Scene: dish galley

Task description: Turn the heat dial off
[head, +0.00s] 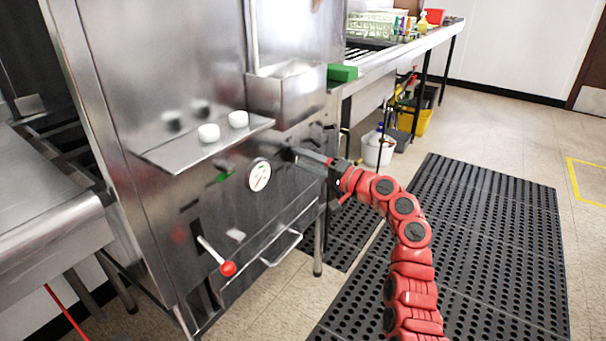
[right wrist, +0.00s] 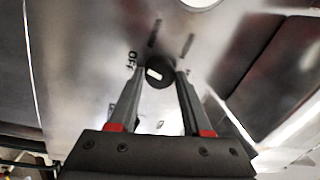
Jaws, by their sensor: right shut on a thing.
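The heat dial (right wrist: 160,68) is a round black knob with a white mark, on the steel front of the dish machine (head: 215,165). In the right wrist view it sits between the fingertips of my right gripper (right wrist: 161,76), which is shut on it. Small lettering that looks like "OFF" (right wrist: 130,60) is on the panel left of the dial. In the head view my right gripper (head: 303,155) reaches the panel from the right, and the dial is small and mostly dark there. My left gripper is not in view.
A white round gauge (head: 260,175) is left of the dial, under a steel shelf (head: 190,153) with two white cups. A red-knobbed lever (head: 228,268) and a drawer handle (head: 283,248) are below. Black floor mats (head: 480,230) lie at the right.

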